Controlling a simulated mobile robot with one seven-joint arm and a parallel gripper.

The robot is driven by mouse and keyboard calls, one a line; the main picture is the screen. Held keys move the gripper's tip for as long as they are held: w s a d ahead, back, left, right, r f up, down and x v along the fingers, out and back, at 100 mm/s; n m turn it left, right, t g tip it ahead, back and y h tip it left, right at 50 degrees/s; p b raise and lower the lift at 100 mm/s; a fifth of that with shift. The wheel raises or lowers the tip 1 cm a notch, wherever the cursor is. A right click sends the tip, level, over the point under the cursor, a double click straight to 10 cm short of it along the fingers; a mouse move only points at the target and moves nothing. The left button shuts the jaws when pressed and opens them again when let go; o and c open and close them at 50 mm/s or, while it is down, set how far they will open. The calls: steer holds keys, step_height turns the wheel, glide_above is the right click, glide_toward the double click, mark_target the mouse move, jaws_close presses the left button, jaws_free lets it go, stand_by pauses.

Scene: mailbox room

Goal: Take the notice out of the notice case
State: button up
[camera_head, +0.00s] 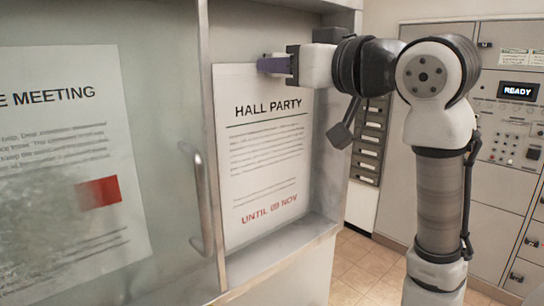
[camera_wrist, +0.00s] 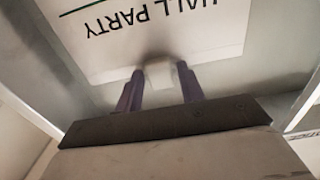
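The notice case (camera_head: 205,150) has a glass front on the left with a metal handle (camera_head: 203,200); its right part is uncovered. There the HALL PARTY notice (camera_head: 268,160), a white sheet with red "UNTIL 09 NOV" text, hangs upright against the back. My gripper (camera_head: 264,65) is at the notice's top edge. In the wrist view, my gripper's two purple fingers (camera_wrist: 160,70) stand apart, one on each side of a small white tab (camera_wrist: 160,76) at the notice's top edge. Whether they touch the tab cannot be told. The tab is hidden in the head view.
A MEETING notice (camera_head: 65,150) with a red square is behind the glass on the left. The case's right side wall (camera_head: 338,130) and bottom ledge (camera_head: 275,245) border the opening. Grey cabinets with a READY display (camera_head: 518,91) stand at the right. Tiled floor shows between.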

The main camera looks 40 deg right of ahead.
steer(key=c, duration=0.6)
steer(key=shift+s, duration=1)
steer(key=shift+s+d, duration=0.1)
steer(key=shift+s, duration=0.45)
steer(key=s, duration=0.7)
steer(key=shift+d, duration=0.3)
